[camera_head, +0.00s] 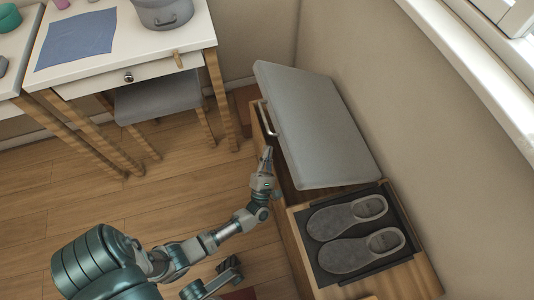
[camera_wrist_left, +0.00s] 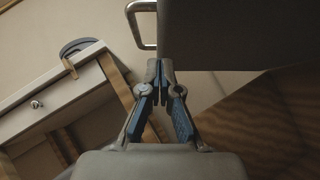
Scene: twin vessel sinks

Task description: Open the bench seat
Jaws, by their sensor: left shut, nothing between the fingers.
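The bench seat (camera_head: 318,125) is a grey padded lid on a wooden bench box (camera_head: 291,233) along the right wall. The lid is tilted up, with its front edge raised and a dark gap below it. A pale metal handle (camera_head: 266,118) is on its front edge; it also shows in the left wrist view (camera_wrist_left: 134,28). My left gripper (camera_head: 267,152) is beside the lid's front edge, below the handle. Its fingers (camera_wrist_left: 159,68) are together, empty and apart from the handle. My right gripper (camera_head: 228,266) seems to show low in the head view; its fingers are unclear.
Grey slippers (camera_head: 345,217) lie on a dark tray (camera_head: 322,273) at the bench's near end. A white-topped desk (camera_head: 128,45) with a drawer and a grey stool (camera_head: 160,98) stand at upper left. A window ledge (camera_head: 480,75) runs along the right.

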